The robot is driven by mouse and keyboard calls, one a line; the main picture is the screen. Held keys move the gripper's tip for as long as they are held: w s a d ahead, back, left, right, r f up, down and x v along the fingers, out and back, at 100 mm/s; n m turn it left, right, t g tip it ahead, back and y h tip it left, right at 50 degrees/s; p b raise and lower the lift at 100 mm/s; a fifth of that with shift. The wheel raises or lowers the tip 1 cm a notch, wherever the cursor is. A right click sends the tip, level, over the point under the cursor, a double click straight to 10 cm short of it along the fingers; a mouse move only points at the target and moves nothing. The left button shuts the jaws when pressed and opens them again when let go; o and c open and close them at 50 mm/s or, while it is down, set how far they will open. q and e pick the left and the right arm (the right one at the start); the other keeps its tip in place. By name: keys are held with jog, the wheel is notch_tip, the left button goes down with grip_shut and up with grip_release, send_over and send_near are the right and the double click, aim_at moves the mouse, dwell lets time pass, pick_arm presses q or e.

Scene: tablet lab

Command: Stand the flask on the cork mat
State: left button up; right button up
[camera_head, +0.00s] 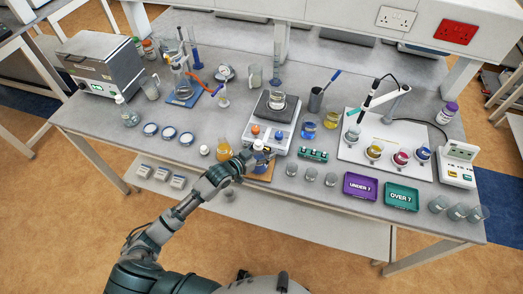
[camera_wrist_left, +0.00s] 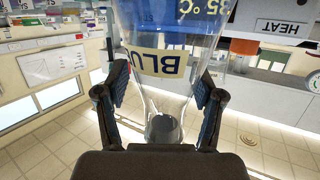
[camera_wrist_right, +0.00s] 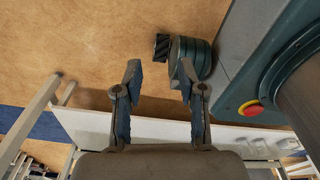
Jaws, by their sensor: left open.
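The flask (camera_head: 258,156) with blue contents stands at the front middle of the bench, partly hidden by my left gripper (camera_head: 247,163). In the left wrist view the clear flask (camera_wrist_left: 166,88) has a pale BLUE label and sits between the spread fingers of my left gripper (camera_wrist_left: 160,96), which is open. The cork mat (camera_head: 268,173) shows as a brown patch under the flask and gripper; whether the flask's base touches it I cannot tell. My right gripper (camera_wrist_right: 157,85) is open and empty over the floor, out of the head view.
An orange-filled flask (camera_head: 224,149) stands close left of my left gripper. A hotplate (camera_head: 268,128) with a beaker is just behind. A green rack (camera_head: 313,155), small beakers and purple and green trays (camera_head: 402,197) lie to the right.

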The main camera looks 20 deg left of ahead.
aim_at(258, 156)
pick_arm(q)
jog(key=shift+s+r, duration=0.15)
jog(key=shift+s, duration=0.45)
jog(key=v, duration=0.3)
jog(key=shift+s+a, duration=0.15)
jog(key=shift+s, duration=0.15)
jog(key=v, duration=0.4)
jog(key=shift+a, duration=0.35)
jog(key=s+f+n+g+y, duration=0.1)
jog(key=s+f+g+y, duration=0.2)
jog(key=s+f, duration=0.45)
jog(key=s+f+n+g+y, duration=0.2)
jog(key=s+f+g, duration=0.15)
jog(key=s, duration=0.65)
jog(key=s+f+n+g+y, duration=0.1)
jog(key=s+f+g+y, duration=0.2)
jog(key=s+f, duration=0.5)
notch_tip(258, 156, down, 24)
jog(key=s+a+g, duration=0.1)
jog(key=s, duration=0.2)
jog(key=s+a+f+g, duration=0.1)
jog(key=s+a+f, duration=0.2)
jog(key=s+f, duration=1.3)
jog(key=shift+s+a, duration=0.2)
jog(key=shift+s, duration=0.5)
pick_arm(e)
jog(key=shift+d+f, duration=0.25)
jog(key=shift+d, duration=0.25)
